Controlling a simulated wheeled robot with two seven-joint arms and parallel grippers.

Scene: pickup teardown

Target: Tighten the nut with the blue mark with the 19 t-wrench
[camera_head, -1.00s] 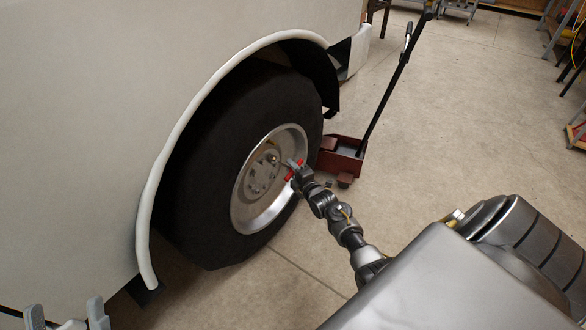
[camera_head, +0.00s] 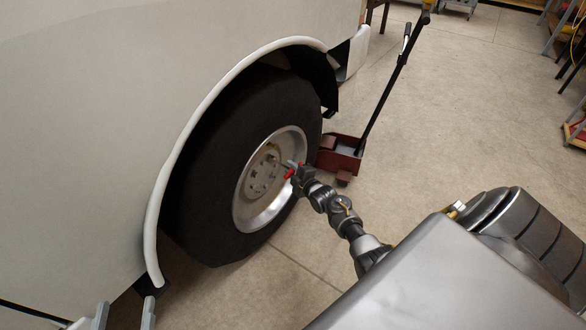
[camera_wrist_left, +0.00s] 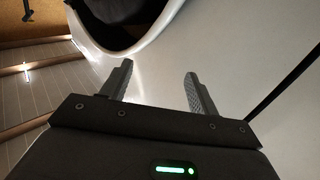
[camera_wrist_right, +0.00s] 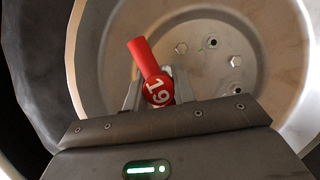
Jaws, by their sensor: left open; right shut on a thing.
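The 19 t-wrench shows its red handle (camera_wrist_right: 147,62), marked "19", in the right wrist view; its red also shows in the head view (camera_head: 289,174). My right gripper (camera_head: 296,171) is shut on it in front of the wheel hub (camera_head: 264,176). Several nuts show on the hub in the right wrist view, one of them right of the handle (camera_wrist_right: 181,48). I cannot make out the blue mark, nor whether the wrench's socket touches a nut. My left gripper (camera_wrist_left: 158,72) is open and empty beside the vehicle's pale side panel; its fingers enter the head view at bottom left (camera_head: 126,316).
The tyre (camera_head: 210,190) sits under the white-edged wheel arch (camera_head: 160,185). A red floor jack (camera_head: 341,156) with a long black handle stands just right of the wheel. The floor at the right (camera_head: 450,110) is mostly clear.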

